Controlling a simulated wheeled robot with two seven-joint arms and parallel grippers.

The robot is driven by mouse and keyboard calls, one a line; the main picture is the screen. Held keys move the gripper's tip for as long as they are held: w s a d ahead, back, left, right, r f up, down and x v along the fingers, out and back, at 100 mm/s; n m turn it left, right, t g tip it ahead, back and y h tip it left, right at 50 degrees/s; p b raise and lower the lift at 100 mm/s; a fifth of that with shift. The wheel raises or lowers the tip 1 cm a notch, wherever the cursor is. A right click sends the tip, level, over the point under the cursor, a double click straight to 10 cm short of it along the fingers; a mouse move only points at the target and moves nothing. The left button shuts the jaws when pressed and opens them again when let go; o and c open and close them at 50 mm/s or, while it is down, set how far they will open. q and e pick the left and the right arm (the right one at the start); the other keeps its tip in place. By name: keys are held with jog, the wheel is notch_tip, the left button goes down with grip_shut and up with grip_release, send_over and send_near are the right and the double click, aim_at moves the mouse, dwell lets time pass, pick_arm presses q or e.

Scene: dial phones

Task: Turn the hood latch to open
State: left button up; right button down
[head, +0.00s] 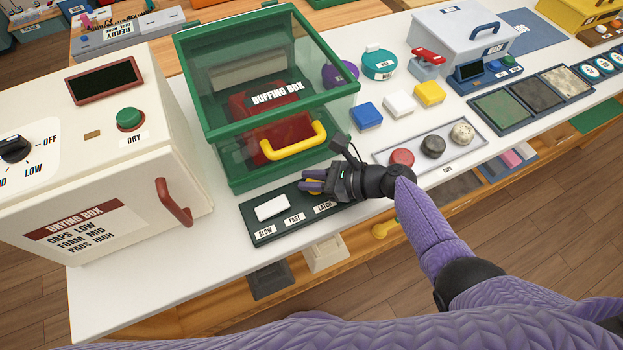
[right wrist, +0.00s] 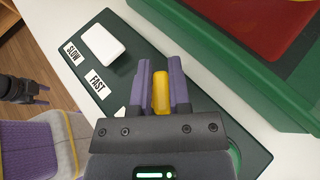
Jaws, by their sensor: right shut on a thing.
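The buffing box (head: 262,95) has a green frame, clear panels and a yellow handle (head: 293,142). Its hood looks closed, with red things inside. In front lies a dark green control panel (head: 262,233) with a white switch (head: 271,207) and labels SLOW, FAST and LATCH. My right gripper (head: 312,186) is over the LATCH end of the panel. In the right wrist view its purple fingers (right wrist: 160,88) are shut on the yellow hood latch (right wrist: 160,92), one finger on each side. The latch's base is hidden. My left gripper (right wrist: 42,94) shows small at that view's left edge.
The cream drying box (head: 110,140) stands left, its red handle (head: 174,202) towards the panel. A tray (head: 430,150) with red, black and speckled caps lies right of my right gripper. Blue, white and yellow blocks (head: 399,103) sit behind it.

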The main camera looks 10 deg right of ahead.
jog(key=shift+n+g, duration=0.4)
jog(key=c, duration=0.6)
grip_release()
jog(key=p+v, duration=0.2)
jog(key=v, duration=0.7)
jog(key=shift+d, duration=0.15)
jog(key=shift+s+d+r, duration=0.1)
jog(key=shift+d, duration=0.2)
jog(key=shift+o, duration=0.2)
